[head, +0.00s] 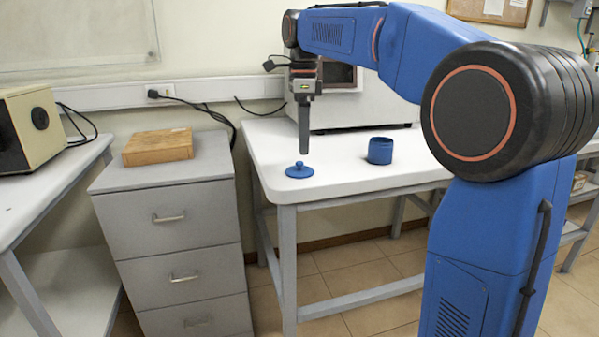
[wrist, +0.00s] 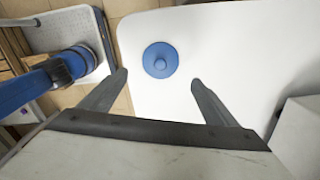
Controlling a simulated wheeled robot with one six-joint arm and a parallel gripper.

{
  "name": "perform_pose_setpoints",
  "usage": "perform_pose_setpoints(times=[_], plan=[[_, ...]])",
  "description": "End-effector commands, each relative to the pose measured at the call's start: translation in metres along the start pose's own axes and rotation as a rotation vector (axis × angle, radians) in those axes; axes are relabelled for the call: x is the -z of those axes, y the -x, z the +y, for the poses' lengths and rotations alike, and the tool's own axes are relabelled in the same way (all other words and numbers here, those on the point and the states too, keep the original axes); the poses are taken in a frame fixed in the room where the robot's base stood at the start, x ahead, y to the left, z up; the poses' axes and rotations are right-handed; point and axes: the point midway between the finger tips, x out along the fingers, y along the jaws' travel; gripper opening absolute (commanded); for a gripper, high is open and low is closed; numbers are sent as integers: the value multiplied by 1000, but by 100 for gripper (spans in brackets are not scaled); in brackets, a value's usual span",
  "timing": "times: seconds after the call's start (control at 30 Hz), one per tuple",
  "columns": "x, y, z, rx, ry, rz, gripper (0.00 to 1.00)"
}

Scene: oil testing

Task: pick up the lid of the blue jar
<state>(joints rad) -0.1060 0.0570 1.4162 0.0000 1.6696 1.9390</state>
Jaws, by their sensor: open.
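The blue lid (head: 299,171) lies flat, knob up, on the white table (head: 345,180) near its front left corner. The blue jar (head: 380,151) stands open and upright to the right of the lid. My gripper (head: 304,150) points down above the lid in the head view, apart from it. In the wrist view my gripper (wrist: 158,78) is open, with its two fingers spread and nothing between them. There the lid (wrist: 160,60) shows just beyond the fingertips, roughly centred between them. The jar is not seen in the wrist view.
A light-coloured machine (head: 345,100) stands at the back of the table behind my gripper. A grey drawer cabinet (head: 170,215) with a wooden box (head: 158,147) on top stands to the left, across a gap. The tabletop around the lid is clear.

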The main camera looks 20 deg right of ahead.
Motion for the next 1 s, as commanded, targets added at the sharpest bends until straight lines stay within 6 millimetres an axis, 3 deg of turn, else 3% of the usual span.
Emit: perform_pose_setpoints(times=[0.37,0.7,1.0], plan=[[-2,-29,0,0,1,0,82],[-6,-69,0,1,0,0,82],[-6,-73,0,1,0,-1,82]])
